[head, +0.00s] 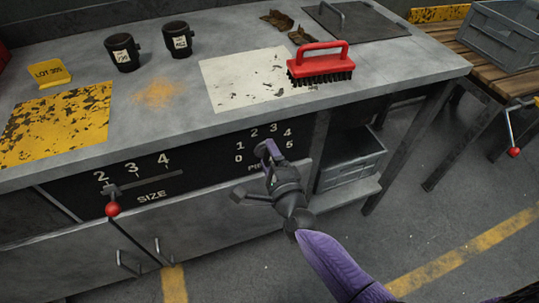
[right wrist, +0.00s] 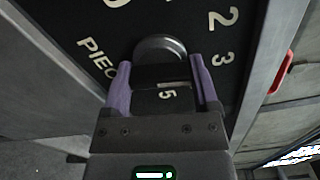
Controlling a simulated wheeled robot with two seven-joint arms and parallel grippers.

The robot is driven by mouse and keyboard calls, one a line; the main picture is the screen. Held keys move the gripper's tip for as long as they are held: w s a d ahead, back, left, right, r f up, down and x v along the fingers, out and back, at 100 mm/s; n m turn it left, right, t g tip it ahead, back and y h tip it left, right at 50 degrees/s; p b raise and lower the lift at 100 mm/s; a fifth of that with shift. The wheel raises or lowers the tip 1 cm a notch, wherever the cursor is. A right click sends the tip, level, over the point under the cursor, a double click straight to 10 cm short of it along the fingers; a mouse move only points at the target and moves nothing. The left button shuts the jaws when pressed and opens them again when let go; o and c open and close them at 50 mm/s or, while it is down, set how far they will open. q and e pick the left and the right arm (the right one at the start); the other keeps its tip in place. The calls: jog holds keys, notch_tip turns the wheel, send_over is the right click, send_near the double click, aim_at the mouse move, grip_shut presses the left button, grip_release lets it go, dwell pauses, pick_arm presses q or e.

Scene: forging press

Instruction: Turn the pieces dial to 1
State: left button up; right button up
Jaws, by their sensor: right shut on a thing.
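The pieces dial (right wrist: 160,46) is a dark round knob on the black front panel under the bench top. White numbers 0 to 5 ring it, and the panel numbers (head: 273,127) show in the head view. My right gripper (head: 268,150) is at the dial, reaching up from the lower right. In the right wrist view my right gripper (right wrist: 161,72) has its purple fingers on both sides of the dial's grip, shut on it. The 5 shows between the fingers. The gripper hides much of the dial in the head view, and I cannot tell which number it points to. My left gripper is not in view.
Left on the panel is a size slider with a red ball handle (head: 112,209), near 2. On the bench (head: 180,128) are two black cups (head: 122,53), a red brush (head: 318,66) and a yellow lot sign (head: 49,74). A grey crate (head: 350,165) sits on the shelf right of the dial.

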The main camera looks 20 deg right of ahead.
jog(key=n+p, duration=0.1)
jog(key=n, duration=0.5)
jog(key=shift+p, duration=0.4)
jog(key=shift+n, duration=1.1)
jog(key=n+p, duration=0.1)
jog(key=n, duration=0.2)
jog(key=shift+n, duration=0.4)
jog(key=shift+n+p, duration=0.35)
jog(key=shift+n, duration=0.35)
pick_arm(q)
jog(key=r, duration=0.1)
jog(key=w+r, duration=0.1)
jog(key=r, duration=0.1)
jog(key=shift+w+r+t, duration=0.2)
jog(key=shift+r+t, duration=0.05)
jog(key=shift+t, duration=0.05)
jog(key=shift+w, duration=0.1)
pick_arm(e)
jog(key=shift+n, duration=0.3)
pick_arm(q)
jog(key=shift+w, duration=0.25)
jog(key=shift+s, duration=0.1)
